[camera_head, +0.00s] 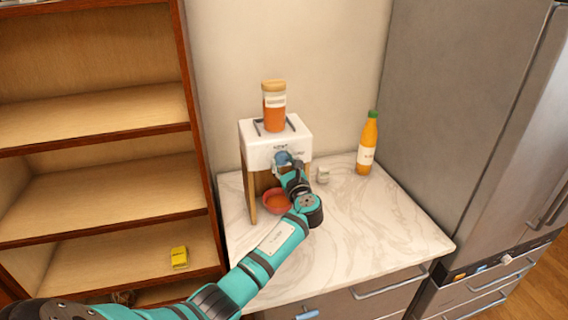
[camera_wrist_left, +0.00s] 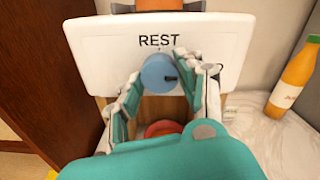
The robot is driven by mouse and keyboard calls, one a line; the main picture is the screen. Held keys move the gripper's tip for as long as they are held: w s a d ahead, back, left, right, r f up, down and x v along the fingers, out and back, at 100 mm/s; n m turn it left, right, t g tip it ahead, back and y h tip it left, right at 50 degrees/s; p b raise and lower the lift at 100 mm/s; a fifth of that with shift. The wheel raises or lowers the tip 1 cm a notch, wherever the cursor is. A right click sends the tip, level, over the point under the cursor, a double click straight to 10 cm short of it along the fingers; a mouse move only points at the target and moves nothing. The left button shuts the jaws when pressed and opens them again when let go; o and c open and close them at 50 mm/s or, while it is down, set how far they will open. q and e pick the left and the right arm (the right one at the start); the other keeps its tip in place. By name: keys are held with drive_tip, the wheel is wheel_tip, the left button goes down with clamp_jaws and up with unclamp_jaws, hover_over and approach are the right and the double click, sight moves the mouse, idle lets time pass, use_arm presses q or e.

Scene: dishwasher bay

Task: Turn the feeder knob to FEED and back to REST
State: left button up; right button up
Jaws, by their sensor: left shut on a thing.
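The feeder (camera_head: 259,141) is a white-fronted box on wooden legs on the counter, with its white front panel (camera_wrist_left: 105,50) filling the top of the left wrist view. The word REST is printed above the round blue knob (camera_wrist_left: 158,70). A dark mark on the knob's face lies towards its right side. My left gripper (camera_head: 287,163) is at the panel, its fingers (camera_wrist_left: 160,76) on either side of the knob and shut on it. In the head view the gripper partly covers the knob and the lettering beside it. My right gripper is not in view.
A red bowl (camera_head: 275,201) stands under the feeder, and an orange jar (camera_head: 274,112) is on top. The counter's front right (camera_head: 385,235) is clear. A shelf with a yellow box (camera_head: 179,257) is left.

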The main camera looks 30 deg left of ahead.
use_arm(q)
drive_tip(key=shift+f, duration=0.1)
drive_tip(key=n+b, duration=0.2)
drive_tip(key=shift+f+b, duration=0.2)
drive_tip(key=shift+b, duration=0.1)
drive_tip(key=n+b, duration=1.2)
drive_tip(key=shift+r+n+b, duration=0.2)
drive_tip(key=shift+n+b, duration=1.65)
drive_tip(key=shift+n, duration=0.15)
drive_tip(key=o, duration=1.1)
drive_tip(key=shift+o, duration=0.2)
drive_tip(key=shift+r, duration=0.1)
drive_tip(key=shift+d, duration=0.1)
